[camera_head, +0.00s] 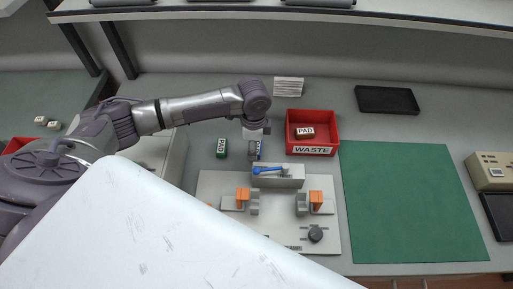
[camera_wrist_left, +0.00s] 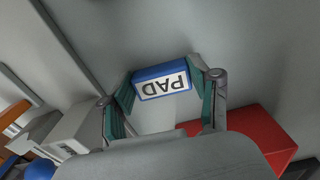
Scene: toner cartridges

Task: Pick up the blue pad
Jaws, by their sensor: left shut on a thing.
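The blue pad (camera_wrist_left: 161,72) with a white PAD label is between the fingers of my left gripper (camera_wrist_left: 163,85) in the left wrist view. Both fingers are closed on its two ends. In the head view my left gripper (camera_head: 253,147) points down just behind the grey fixture, and the blue pad (camera_head: 259,149) shows only in part beside the fingers. I cannot tell from these frames whether the pad is clear of the table. My right gripper is not in view.
The fixture board (camera_head: 275,222) with orange clamps and a blue-handled tool (camera_head: 268,169) is in front. The green mat (camera_head: 410,200) at right is clear.

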